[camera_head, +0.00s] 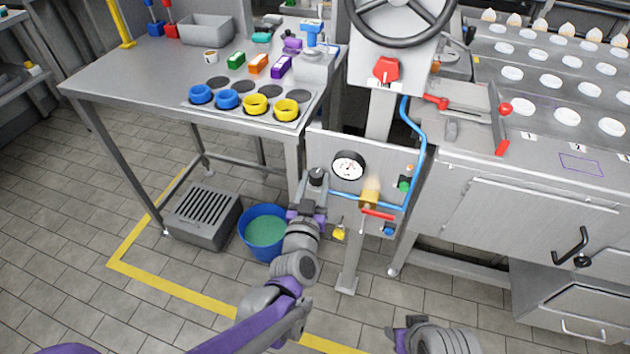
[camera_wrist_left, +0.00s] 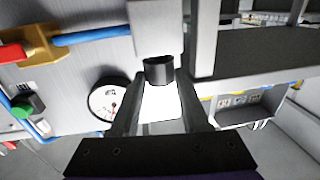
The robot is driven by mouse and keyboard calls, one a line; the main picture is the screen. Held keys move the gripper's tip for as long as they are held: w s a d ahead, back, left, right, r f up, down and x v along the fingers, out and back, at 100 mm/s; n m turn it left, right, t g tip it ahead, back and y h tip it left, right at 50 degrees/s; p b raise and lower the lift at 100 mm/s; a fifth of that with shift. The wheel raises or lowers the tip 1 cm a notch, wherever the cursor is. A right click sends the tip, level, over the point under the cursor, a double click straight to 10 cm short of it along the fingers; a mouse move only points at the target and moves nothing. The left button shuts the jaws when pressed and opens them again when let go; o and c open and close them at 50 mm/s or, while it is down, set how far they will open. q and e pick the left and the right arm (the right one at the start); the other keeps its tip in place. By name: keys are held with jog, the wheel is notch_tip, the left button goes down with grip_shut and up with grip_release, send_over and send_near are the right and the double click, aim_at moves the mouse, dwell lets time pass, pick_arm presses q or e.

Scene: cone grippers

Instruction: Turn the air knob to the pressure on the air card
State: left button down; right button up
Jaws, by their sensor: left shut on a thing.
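The air knob (camera_head: 316,176) is a dark round knob at the left edge of the grey air panel (camera_head: 325,145). My left gripper (camera_head: 312,192) reaches up to it from below and is shut on it. In the left wrist view the black knob (camera_wrist_left: 158,70) sits between the fingertips of my left gripper (camera_wrist_left: 160,84). A round white pressure gauge (camera_head: 347,165) is on the panel just right of the knob; it also shows in the left wrist view (camera_wrist_left: 107,98), its reading too small to tell. I cannot make out the air card. My right gripper (camera_head: 402,334) is low at the bottom edge, away from the panel.
A blue hose (camera_head: 421,150), a brass fitting with a red lever (camera_head: 376,213) and a green knob (camera_head: 404,184) are right of the gauge. A blue bucket (camera_head: 265,231) and a grey slotted box (camera_head: 203,217) stand on the floor. The steel table (camera_head: 130,82) is left.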

pick_arm(q)
jog(key=shift+d+r+n+y+p, duration=0.25)
jog(key=shift+n+y+p, duration=0.25)
jog(key=shift+y+p, duration=0.3)
jog(key=shift+n+y, duration=0.3)
jog(key=shift+f+n+y, duration=0.25)
jog(key=shift+n+y, duration=0.35)
jog(key=shift+y, duration=0.5)
jog(key=shift+c, duration=2)
grip_release()
jog(key=s+p, duration=0.1)
jog(key=s, duration=1)
jog(key=shift+d, duration=0.35)
jog(key=shift+w, duration=0.1)
